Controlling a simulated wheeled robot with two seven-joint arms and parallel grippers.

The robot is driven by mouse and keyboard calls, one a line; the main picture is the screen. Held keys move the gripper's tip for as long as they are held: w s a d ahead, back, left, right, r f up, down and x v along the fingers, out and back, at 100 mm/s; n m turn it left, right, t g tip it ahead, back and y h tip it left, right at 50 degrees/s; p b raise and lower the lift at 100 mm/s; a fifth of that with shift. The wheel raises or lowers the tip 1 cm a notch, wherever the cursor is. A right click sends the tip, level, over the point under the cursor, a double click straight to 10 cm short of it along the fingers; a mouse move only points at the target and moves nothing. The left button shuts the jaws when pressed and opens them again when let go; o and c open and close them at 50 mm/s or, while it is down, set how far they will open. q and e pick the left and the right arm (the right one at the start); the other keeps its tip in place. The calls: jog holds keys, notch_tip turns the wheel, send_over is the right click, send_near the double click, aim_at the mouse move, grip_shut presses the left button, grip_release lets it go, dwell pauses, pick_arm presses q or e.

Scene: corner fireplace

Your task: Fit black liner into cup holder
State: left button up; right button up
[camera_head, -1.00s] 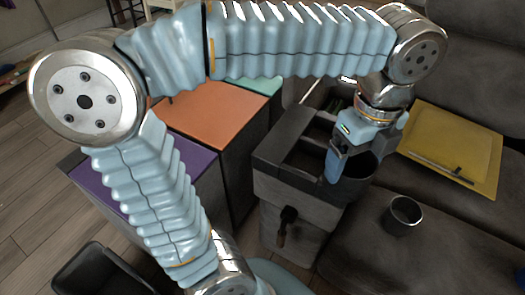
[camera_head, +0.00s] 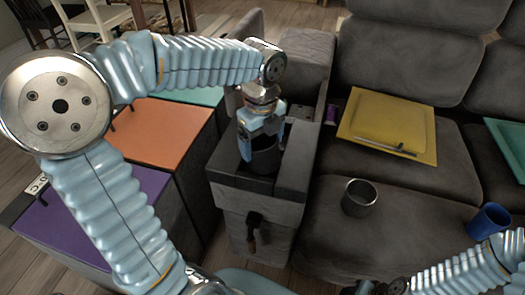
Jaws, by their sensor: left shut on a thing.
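The black liner (camera_head: 265,158) is a dark, round, cup-like piece at the opening of the armrest console. My left gripper (camera_head: 247,150) points down from above and is shut on the liner's left wall. The cup holder is in the dark top of the console (camera_head: 290,172). The liner and gripper hide its hole, so I cannot tell how deep the liner sits or whether it is seated.
A grey metal cup (camera_head: 359,198) stands on the sofa seat, with a blue cup (camera_head: 489,221) further right. Purple (camera_head: 100,215), orange (camera_head: 155,132) and teal (camera_head: 205,96) box tops stand left of the console.

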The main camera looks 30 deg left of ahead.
pick_arm(q)
jog(key=f, duration=0.3)
jog(key=shift+s+f, duration=0.15)
jog(key=shift+s, duration=0.05)
jog(key=shift+c, duration=0.9)
jog(key=shift+d+f+g, duration=0.15)
jog(key=shift+f+g, duration=0.15)
jog(key=o, duration=1.6)
jog(key=shift+d, duration=0.15)
jog(key=shift+o, duration=0.6)
jog(key=shift+w+d, duration=0.1)
jog(key=shift+r, duration=0.1)
pick_arm(e)
jog(key=shift+f, duration=0.35)
pick_arm(q)
jog(key=shift+r, duration=0.1)
